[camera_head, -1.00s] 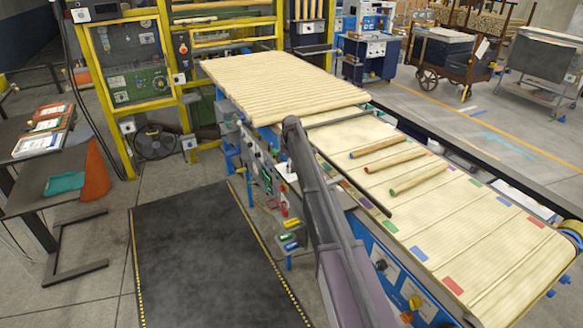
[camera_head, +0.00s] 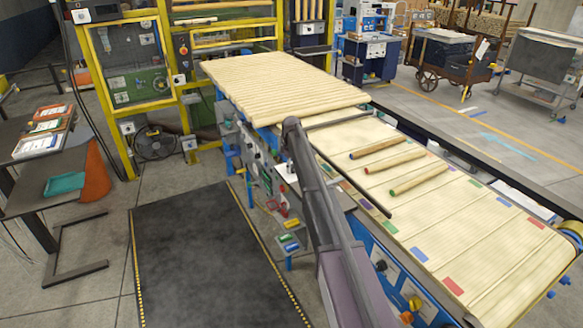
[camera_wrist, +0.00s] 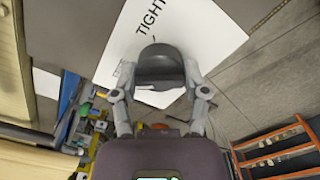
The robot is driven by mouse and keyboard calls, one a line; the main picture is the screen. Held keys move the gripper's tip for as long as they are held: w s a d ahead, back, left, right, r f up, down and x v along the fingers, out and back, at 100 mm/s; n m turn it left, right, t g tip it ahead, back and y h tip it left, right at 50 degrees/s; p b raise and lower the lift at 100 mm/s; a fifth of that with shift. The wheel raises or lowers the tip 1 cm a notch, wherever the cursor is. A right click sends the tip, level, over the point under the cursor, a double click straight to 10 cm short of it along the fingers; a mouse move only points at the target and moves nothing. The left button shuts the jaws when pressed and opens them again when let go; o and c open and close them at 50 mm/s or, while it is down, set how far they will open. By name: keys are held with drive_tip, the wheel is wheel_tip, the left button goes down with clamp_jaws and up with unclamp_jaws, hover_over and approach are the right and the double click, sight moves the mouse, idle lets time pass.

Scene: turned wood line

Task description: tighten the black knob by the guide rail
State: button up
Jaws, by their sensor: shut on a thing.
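In the wrist view the black knob (camera_wrist: 160,66) is a dark, rounded piece in front of a white card (camera_wrist: 185,30) with the printed letters "TIGHT". My gripper (camera_wrist: 160,76) has one finger on each side of the knob and is shut on it. The guide rail (camera_head: 345,180) is a thin dark bar along the near side of the conveyor belt (camera_head: 440,215).
Three rods with coloured ends (camera_head: 394,162) lie on the belt. Many pale rods (camera_head: 285,85) fill the deck behind it. A black floor mat (camera_head: 205,260) is clear. A dark table (camera_head: 50,190) with trays stands at the left, and a yellow frame (camera_head: 105,90) behind it.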

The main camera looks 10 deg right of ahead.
drive_tip(key=m, duration=0.8)
drive_tip(key=shift+m, duration=0.3)
drive_tip(key=m, duration=0.3)
drive_tip(key=shift+m, duration=0.3)
drive_tip(key=shift+s+m, duration=0.1)
drive_tip(key=shift+m, duration=1.9)
drive_tip(key=o, duration=1.1)
drive_tip(key=shift+o, duration=0.2)
drive_tip(key=shift+n, duration=0.4)
